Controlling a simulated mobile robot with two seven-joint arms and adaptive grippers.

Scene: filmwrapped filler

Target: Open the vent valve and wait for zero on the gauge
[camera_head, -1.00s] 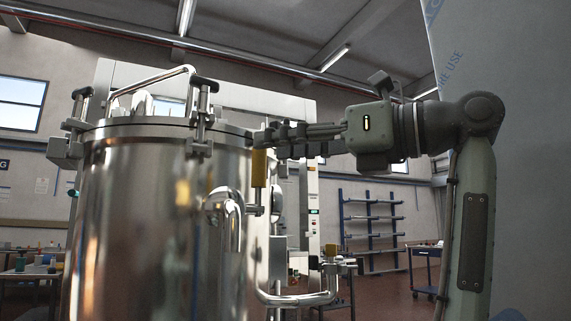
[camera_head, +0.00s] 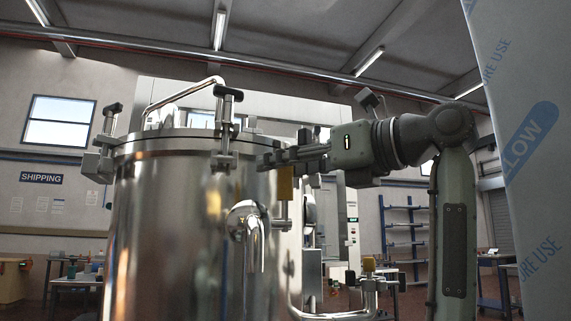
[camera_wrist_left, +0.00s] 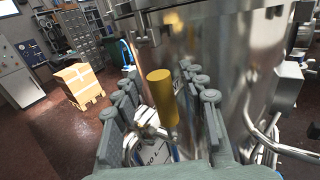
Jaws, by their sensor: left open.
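A yellow cylindrical handle (camera_head: 285,184) hangs upright on a thin fitting beside the steel tank (camera_head: 150,225). I take it for the vent valve's handle. My left gripper (camera_head: 268,161) is level with the handle's top, at the tank's right side below the lid. In the left wrist view its fingers are open, with the yellow handle (camera_wrist_left: 161,88) between them and no clear grip on it. A round fitting (camera_head: 308,205) behind the handle may be the gauge. It shows edge-on, so no reading is visible. My right gripper is out of view.
A clamp (camera_head: 226,125) on the lid rim stands close to my left fingers. A bent steel pipe (camera_head: 250,225) juts from the tank front. Further piping (camera_head: 350,312) runs low at the right. A wrapped panel (camera_head: 520,130) stands at the far right.

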